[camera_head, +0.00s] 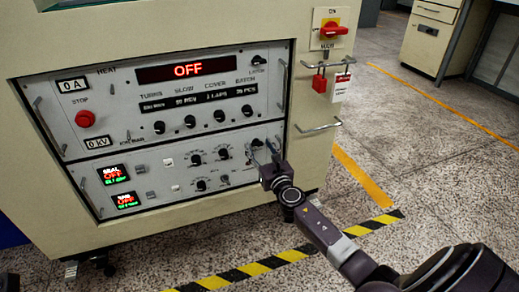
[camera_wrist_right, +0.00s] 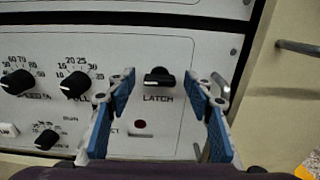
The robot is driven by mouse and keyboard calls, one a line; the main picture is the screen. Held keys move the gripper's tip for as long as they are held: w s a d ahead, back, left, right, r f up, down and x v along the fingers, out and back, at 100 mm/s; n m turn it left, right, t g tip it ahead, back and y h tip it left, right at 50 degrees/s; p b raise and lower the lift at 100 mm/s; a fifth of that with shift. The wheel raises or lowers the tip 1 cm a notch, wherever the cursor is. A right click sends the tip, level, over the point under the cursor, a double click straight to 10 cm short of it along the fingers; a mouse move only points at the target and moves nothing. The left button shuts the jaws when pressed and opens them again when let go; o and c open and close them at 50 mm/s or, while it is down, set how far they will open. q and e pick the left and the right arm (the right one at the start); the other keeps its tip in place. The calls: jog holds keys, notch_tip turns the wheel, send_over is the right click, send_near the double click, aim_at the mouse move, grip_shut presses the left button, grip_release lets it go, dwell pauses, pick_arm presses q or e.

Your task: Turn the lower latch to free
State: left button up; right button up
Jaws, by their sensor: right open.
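The lower latch (camera_wrist_right: 158,77) is a black knob on the lower grey panel, with LATCH printed below it. Its grip bar lies about level in the right wrist view. In the head view the lower latch (camera_head: 257,143) is small and partly crowded by my gripper. My right gripper (camera_head: 263,155) is in front of the panel's right end. In the right wrist view its blue-padded fingers (camera_wrist_right: 161,88) are open, one on each side of the latch, with a gap to it on both sides. I cannot tell how far the fingertips are from the panel. My left gripper is out of view.
A panel handle (camera_head: 279,138) is close on the right. The upper latch (camera_head: 258,59) is on the upper panel. A rail (camera_head: 318,127) and red lock (camera_head: 320,83) are on the cabinet's right edge.

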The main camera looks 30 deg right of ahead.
jog(key=c, duration=1.2)
jog(key=shift+o, duration=0.2)
